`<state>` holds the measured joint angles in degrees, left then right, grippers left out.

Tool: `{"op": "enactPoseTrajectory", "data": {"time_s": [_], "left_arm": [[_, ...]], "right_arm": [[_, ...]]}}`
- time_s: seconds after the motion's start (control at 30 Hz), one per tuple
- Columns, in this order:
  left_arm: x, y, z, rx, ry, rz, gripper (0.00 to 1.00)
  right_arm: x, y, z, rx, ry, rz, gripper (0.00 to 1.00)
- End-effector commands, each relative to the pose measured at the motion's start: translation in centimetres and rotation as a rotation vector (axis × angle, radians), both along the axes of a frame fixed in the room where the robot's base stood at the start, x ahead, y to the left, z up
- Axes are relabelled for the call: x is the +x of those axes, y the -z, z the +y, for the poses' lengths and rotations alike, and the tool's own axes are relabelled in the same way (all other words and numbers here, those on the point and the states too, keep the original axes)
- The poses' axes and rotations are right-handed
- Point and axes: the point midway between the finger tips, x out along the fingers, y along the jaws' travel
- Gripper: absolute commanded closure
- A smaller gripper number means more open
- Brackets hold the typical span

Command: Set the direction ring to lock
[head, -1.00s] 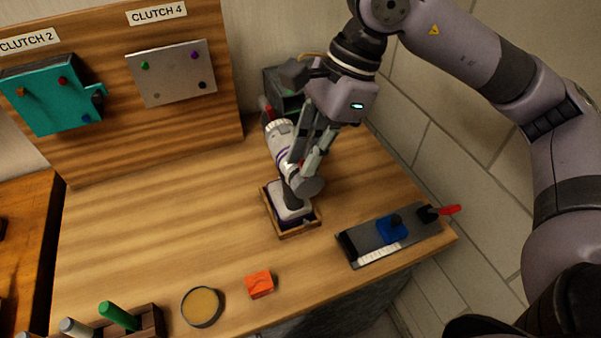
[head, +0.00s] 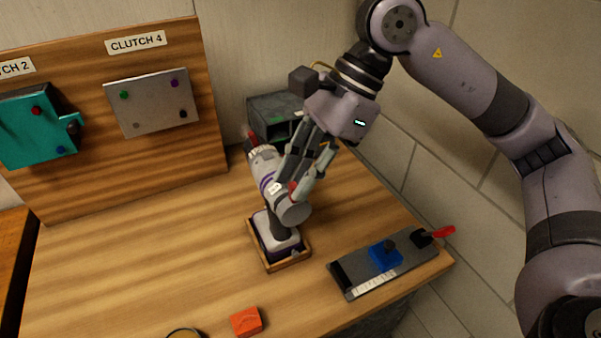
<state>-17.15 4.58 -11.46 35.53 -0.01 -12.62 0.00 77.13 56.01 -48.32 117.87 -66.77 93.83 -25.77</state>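A white and grey drill-like tool (head: 265,172) with purple bands stands upright, its base in a small wooden tray (head: 288,264). A pale ring with markings circles its far end, near a red tip (head: 250,138). A small red part (head: 293,187) shows near its rear, beside my fingers. I cannot tell for certain which part is the direction ring. My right gripper (head: 293,185) reaches down from the upper right, its fingers over the tool's right side. The fingers hide part of the body, and I cannot tell whether they grip it. My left gripper is out of view.
A grey panel with a blue block (head: 385,255) and a red lever (head: 443,232) lies right of the tray. An orange block (head: 246,321) sits at the front. A dark grey box (head: 275,115) stands behind the tool. The bench's left part is clear.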

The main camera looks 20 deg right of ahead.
Motion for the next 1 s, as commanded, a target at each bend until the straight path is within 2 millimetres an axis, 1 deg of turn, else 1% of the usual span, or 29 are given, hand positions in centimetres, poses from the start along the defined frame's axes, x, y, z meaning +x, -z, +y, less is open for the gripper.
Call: {"op": "enactPoseTrajectory", "data": {"time_s": [0.03, 0.13, 0.4, 0.53, 0.67, 0.9, 1.0], "left_arm": [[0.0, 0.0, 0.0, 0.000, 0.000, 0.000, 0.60], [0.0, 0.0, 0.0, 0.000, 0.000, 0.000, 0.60], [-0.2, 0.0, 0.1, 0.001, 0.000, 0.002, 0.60], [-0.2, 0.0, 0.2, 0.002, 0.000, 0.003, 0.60], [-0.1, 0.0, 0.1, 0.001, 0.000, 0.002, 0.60], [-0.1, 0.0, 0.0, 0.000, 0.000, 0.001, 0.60], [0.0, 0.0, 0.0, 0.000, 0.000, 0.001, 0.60]], "right_arm": [[0.0, 0.0, 0.0, 0.000, 0.000, 0.000, 0.73], [0.0, 0.0, 0.0, 0.000, -0.001, 0.000, 0.67], [0.0, 0.0, 0.0, 0.000, -0.001, 0.000, 0.67], [0.1, -0.7, -0.4, 0.000, 0.001, -0.001, 0.67], [0.1, -2.6, -1.4, 0.002, 0.002, -0.003, 0.67], [0.2, -7.1, -4.0, 0.003, 0.002, -0.002, 0.67], [0.2, -8.6, -4.9, 0.001, 0.000, -0.002, 0.67]]}}
